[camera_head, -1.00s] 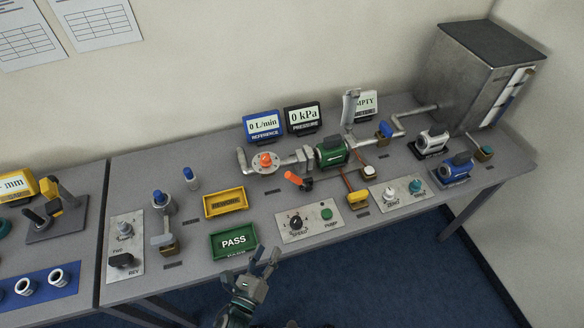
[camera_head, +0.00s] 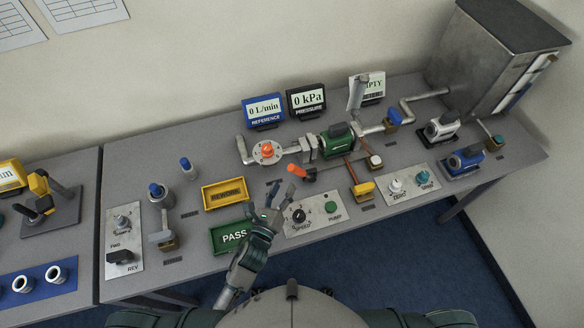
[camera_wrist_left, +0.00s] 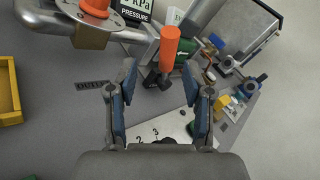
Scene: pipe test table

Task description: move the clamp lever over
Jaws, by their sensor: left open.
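The clamp lever has an orange handle (camera_head: 298,170) on a dark base. It stands on the grey table beside the grey clamp block, just left of the green pump (camera_head: 338,140). In the left wrist view the orange handle (camera_wrist_left: 169,45) rises above a dark pivot, ahead of the fingertips. My left gripper (camera_head: 277,190) is open and empty over the table, between the green PASS tray and the speed panel, short of the lever. Its two blue-padded fingers (camera_wrist_left: 160,82) stand apart in the wrist view, with nothing between them. My right gripper is not in view.
The speed panel (camera_head: 312,213) lies right of my left gripper. The green PASS tray (camera_head: 218,246) and yellow REWORK tray (camera_head: 208,205) are to its left. A pipe flange with an orange knob (camera_head: 266,150) stands behind. The pressure display (camera_head: 306,101) is further back.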

